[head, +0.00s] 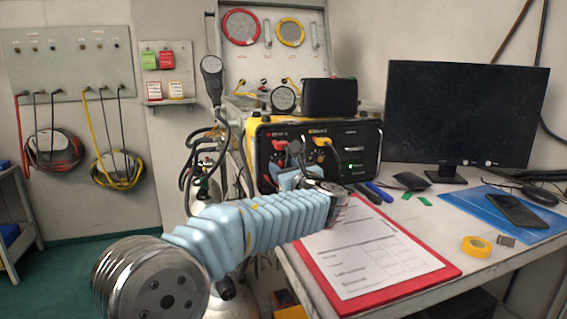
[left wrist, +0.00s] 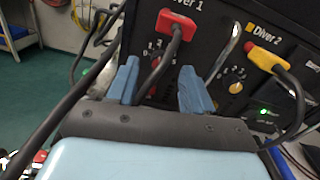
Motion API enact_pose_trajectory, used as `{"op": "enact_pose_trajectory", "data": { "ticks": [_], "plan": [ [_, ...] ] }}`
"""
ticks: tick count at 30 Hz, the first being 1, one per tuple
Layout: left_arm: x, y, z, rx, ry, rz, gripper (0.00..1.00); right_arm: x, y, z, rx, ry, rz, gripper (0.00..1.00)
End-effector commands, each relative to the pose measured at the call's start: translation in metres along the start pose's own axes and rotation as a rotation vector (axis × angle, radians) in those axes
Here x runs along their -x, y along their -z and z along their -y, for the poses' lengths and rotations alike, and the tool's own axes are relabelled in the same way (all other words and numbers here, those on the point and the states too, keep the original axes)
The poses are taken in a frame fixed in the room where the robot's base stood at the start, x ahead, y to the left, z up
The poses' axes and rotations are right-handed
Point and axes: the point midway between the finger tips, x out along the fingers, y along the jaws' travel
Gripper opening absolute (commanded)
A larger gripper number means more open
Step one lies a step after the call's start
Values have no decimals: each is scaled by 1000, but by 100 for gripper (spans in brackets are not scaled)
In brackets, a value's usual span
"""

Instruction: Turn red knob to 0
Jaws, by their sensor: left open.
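The black air panel box (head: 320,135) with yellow edges stands on the desk. In the left wrist view, a red plug (left wrist: 176,24) with a dark cable sits under the "Diver 1" label. A dial with an orange knob (left wrist: 235,88) is under "Diver 2". My left gripper (left wrist: 161,84) is open in front of the Diver 1 dial, its blue fingers on both sides of the cable. In the head view, my left gripper (head: 290,178) hides the box's lower left front.
A yellow plug (left wrist: 266,59) with a looping cable is at the Diver 2 side. A red clipboard (head: 430,268) lies on the desk in front of the box. A monitor (head: 465,115) stands to the right. Hoses hang left of the box.

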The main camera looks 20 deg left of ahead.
Motion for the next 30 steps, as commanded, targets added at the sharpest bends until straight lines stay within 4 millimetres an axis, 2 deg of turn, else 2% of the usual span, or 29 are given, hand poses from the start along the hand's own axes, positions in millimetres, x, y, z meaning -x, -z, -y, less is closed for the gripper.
{"op": "enact_pose_trajectory", "data": {
  "ticks": [3,6,14,17,24,30],
  "plan": [
    [-13,0,0,-1,0,-1,51,4,0,2,1,1,0,0],
    [-19,0,0,0,0,0,51,4,0,2,1,1,0,0],
    [-20,0,0,0,0,0,51,4,0,2,1,1,0,0],
    [-20,0,0,0,0,0,38,4,0,2,1,1,0,0],
    [-20,0,0,0,0,0,2,4,0,2,1,1,0,0],
    [-20,1,0,6,0,-1,0,3,0,1,1,1,0,0]
  ]
}}
